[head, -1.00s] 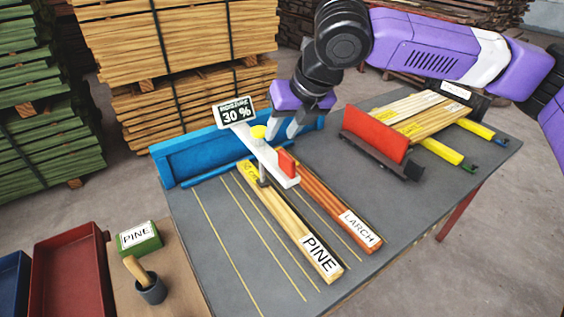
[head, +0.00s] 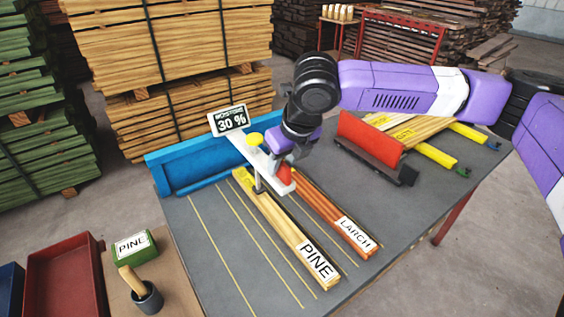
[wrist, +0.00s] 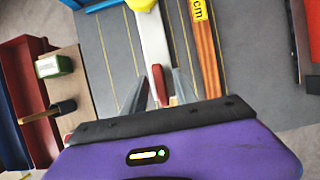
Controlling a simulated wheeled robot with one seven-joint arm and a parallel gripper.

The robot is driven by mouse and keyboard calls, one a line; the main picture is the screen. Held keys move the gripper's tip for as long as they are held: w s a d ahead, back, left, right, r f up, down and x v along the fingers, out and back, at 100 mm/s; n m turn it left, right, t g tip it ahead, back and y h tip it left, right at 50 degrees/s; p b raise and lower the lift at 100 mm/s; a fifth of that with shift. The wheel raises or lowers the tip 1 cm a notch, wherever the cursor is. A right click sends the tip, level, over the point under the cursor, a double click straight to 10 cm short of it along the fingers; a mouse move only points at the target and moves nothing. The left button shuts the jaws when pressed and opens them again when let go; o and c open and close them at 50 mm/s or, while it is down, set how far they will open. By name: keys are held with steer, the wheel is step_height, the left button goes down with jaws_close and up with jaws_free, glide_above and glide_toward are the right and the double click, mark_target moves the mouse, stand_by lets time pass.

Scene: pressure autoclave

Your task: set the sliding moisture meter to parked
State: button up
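The moisture meter (head: 262,160) is a white bar with a display (head: 230,120) reading 30 %, a yellow knob (head: 254,139) and a red tab (head: 284,174) at its near end. It lies over the boards, with its post by the pine bundle (head: 280,231) and its tab near the larch bundle (head: 332,208). My gripper (head: 282,160) is at the tab. In the wrist view, my open fingers (wrist: 160,84) stand on either side of the red tab (wrist: 158,82), with gaps showing. Finger contact is hidden in the head view.
A blue fence (head: 200,164) runs along the table's far left edge. A red upright plate (head: 370,138) and more boards (head: 425,133) are at the right. A green PINE block (head: 131,244), a cup (head: 147,297) and a red tray (head: 64,276) stand at lower left.

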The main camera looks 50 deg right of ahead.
jaws_close()
stand_by(1.5)
